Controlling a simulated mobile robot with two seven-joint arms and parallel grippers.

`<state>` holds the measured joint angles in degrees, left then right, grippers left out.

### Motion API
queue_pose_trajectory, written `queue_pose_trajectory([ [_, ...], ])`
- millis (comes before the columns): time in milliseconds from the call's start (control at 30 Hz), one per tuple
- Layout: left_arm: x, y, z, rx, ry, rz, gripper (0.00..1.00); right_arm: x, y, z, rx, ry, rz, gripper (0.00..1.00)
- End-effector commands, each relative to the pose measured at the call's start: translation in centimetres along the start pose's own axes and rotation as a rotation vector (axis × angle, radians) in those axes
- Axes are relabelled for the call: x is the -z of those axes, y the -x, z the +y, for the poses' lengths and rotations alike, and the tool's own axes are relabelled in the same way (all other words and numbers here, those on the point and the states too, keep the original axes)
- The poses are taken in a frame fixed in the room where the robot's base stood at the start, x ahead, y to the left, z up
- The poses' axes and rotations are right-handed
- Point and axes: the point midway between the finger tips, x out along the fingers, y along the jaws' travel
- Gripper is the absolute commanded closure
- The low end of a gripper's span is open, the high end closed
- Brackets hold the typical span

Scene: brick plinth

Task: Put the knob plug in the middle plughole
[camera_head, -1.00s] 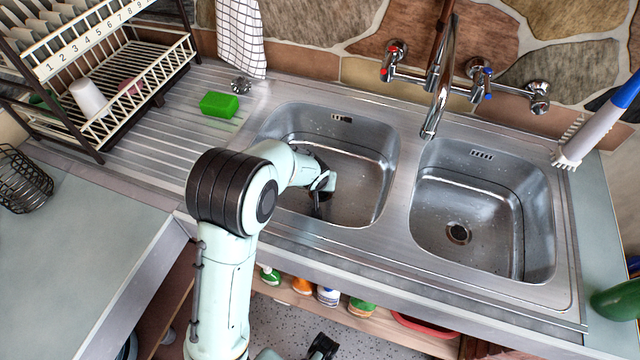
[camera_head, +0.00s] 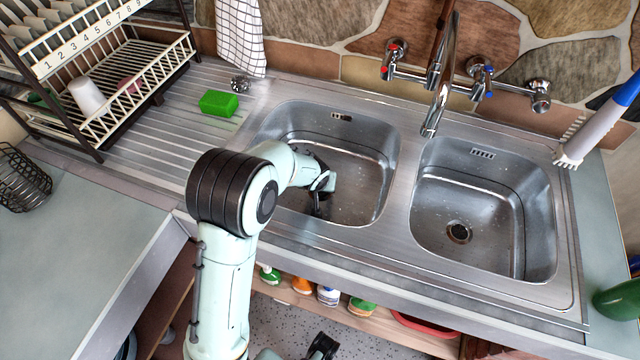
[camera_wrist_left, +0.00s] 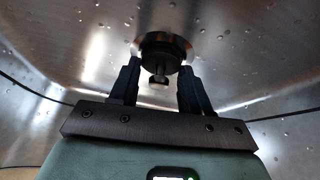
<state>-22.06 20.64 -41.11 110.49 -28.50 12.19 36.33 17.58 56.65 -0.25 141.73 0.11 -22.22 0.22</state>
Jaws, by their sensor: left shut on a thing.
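My left arm reaches down into the left basin (camera_head: 365,180). Its gripper (camera_head: 318,205) is low in that basin, mostly hidden by the wrist. In the left wrist view the two dark fingers (camera_wrist_left: 160,78) are on either side of a dark round plug with a small knob (camera_wrist_left: 165,50). The gripper is shut on this plug, close to the steel surface. Whether the plug touches the steel is unclear. The left basin's plughole is hidden. The right basin's plughole (camera_head: 459,232) is uncovered. I cannot tell which plughole is the middle one.
A tap (camera_head: 437,105) hangs over the divider between the basins. A green sponge (camera_head: 219,103) and a small shiny metal piece (camera_head: 240,84) lie left of the basins. A dish rack (camera_head: 110,110) stands at far left. The right basin (camera_head: 485,190) is empty.

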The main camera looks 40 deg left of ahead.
Motion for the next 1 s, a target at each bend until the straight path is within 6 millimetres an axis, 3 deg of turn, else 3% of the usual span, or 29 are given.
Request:
queue_pose_trajectory([
  [200, -0.1, -0.3, 0.0, 0.0, 0.0, 0.0, 0.82, 0.0, -0.3, 0.1, 0.0, 0.0, -0.001, 0.57],
  [233, -0.1, -0.2, 0.0, 0.0, 0.0, 0.0, 0.43, 0.0, -0.2, 0.1, 0.0, 0.0, -0.001, 0.57],
  [300, -0.1, -0.2, 0.0, 0.0, 0.0, 0.0, 0.23, 0.0, -0.2, 0.1, 0.0, 0.0, -0.001, 0.57],
  [667, -0.1, -0.2, 0.0, 0.0, 0.0, 0.0, 0.23, 0.3, 0.0, -0.1, 0.002, 0.001, 0.009, 0.57],
  [767, 0.5, 0.8, 0.1, -0.002, 0.0, 0.003, 0.23, 0.2, 0.2, -0.2, 0.002, 0.001, 0.008, 0.57],
  [1000, 3.1, 5.8, 0.2, -0.005, 0.002, 0.005, 0.23, -0.2, 1.1, -0.3, 0.0, 0.001, -0.002, 0.57],
])
